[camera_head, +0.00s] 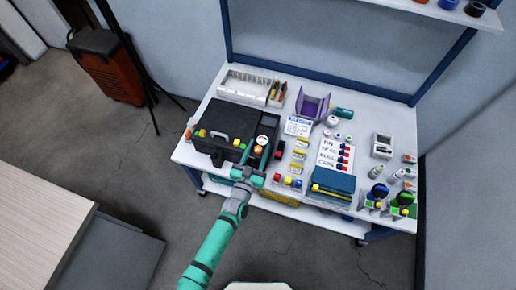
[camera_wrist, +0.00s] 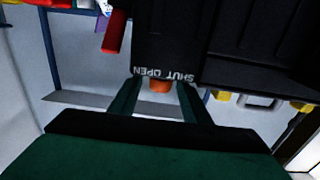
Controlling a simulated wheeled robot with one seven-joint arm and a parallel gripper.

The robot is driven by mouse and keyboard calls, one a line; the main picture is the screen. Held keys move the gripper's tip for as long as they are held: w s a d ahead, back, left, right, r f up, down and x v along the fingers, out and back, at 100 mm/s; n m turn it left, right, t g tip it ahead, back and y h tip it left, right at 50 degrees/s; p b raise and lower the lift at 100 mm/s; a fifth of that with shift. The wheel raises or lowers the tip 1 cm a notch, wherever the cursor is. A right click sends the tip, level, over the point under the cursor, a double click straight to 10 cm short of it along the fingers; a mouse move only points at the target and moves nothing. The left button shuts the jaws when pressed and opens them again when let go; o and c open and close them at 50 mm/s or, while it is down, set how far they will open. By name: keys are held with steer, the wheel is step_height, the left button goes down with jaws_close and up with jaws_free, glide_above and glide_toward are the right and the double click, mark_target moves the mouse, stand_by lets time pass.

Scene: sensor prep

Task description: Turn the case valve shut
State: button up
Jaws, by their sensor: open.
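The black case (camera_head: 232,119) stands on the left part of the workbench, with yellow latches on its front. In the wrist view its dark front face (camera_wrist: 205,40) fills the top, with the words OPEN and SHUT upside down on it. The orange case valve (camera_wrist: 160,87) sticks out just by these words; which word it points to I cannot tell. My gripper (camera_wrist: 158,91) is open, with one green finger on each side of the valve; whether they touch it is unclear. In the head view my gripper (camera_head: 248,173) is at the case's front, and the valve cannot be made out there.
A lower shelf runs beneath. The floor in front is clear.

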steer(key=shift+c, duration=0.6)
steer(key=c, duration=0.9)
steer(key=shift+f+m+g+h, duration=0.15)
steer(key=shift+m+g+h, duration=0.15)
steer(key=shift+m+h, duration=0.35)
steer(key=shift+a+h, duration=0.1)
steer(key=shift+h, duration=0.25)
steer(key=shift+m+g+h, duration=1.4)
steer(key=shift+m+h, duration=0.15)
steer(key=shift+h, duration=0.45)
